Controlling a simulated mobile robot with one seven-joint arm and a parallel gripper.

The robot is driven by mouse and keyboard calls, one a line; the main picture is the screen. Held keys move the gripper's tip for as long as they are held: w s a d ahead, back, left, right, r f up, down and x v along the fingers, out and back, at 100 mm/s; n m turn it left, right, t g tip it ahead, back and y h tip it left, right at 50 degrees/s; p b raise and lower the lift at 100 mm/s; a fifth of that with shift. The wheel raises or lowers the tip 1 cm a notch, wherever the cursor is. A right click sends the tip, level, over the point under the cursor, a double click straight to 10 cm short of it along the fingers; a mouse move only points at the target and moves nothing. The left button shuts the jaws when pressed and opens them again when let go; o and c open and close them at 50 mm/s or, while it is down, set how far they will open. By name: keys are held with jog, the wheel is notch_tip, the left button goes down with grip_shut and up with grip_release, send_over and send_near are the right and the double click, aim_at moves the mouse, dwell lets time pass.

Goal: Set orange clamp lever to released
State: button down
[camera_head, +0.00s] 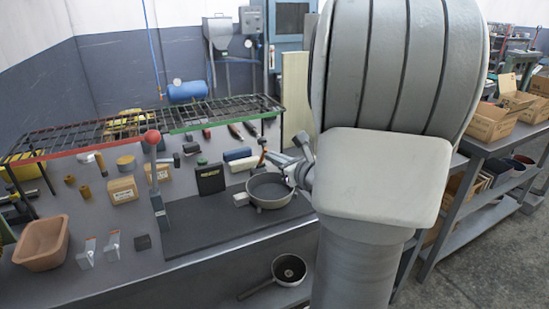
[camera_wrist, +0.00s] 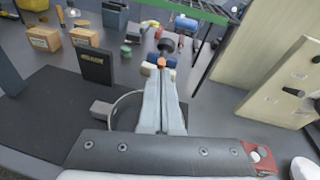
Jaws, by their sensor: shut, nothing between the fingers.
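My gripper (camera_head: 272,156) reaches in over the pan on the bench, and its two fingers lie together, shut and empty, in the wrist view (camera_wrist: 161,74). A small orange piece (camera_wrist: 161,62), possibly the clamp lever's end, shows right at the fingertips; I cannot tell whether they touch. The rest of the lever and its position are hidden by the fingers. The grey round pan (camera_head: 270,191) sits on the dark mat, below my gripper. Its rim (camera_wrist: 118,101) shows left of the fingers in the wrist view, partly covered by the gripper.
A lever with a red ball knob (camera_head: 152,136) stands upright left of the pan. A wire rack (camera_head: 80,137) spans above the bench. A pale board (camera_wrist: 290,85) stands at right in the wrist view.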

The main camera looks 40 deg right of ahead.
aim_at(264, 137)
jog(key=shift+r, duration=0.15)
jog(key=shift+w+r+g+p, duration=0.2)
jog(key=shift+r+g+p, duration=0.1)
jog(key=shift+p, duration=0.7)
jog(key=r+g+p, duration=0.1)
jog(key=p, duration=0.2)
jog(key=w+r+p, duration=0.1)
jog(key=p, duration=0.2)
jog(key=shift+w+d+g, duration=0.2)
jog(key=shift+w+g, duration=0.05)
jog(key=shift+g, duration=0.15)
jog(key=p, duration=0.2)
jog(key=w+g+p, duration=0.1)
jog(key=p, duration=0.1)
jog(key=w+r+g+p, duration=0.1)
jog(key=p, duration=0.1)
jog(key=shift+d+y+p, duration=0.25)
jog(key=shift+y+p, duration=0.05)
jog(key=shift+p, duration=0.1)
jog(key=g+p, duration=0.1)
jog(key=p, duration=0.1)
jog(key=shift+w+d+m+p, duration=0.1)
jog(key=shift+w+m+p, duration=0.2)
jog(key=shift+w+p, duration=0.25)
jog(key=shift+p, duration=0.25)
jog(key=shift+f+g, duration=0.1)
jog(key=shift+g, duration=0.2)
jog(key=shift+d, duration=0.1)
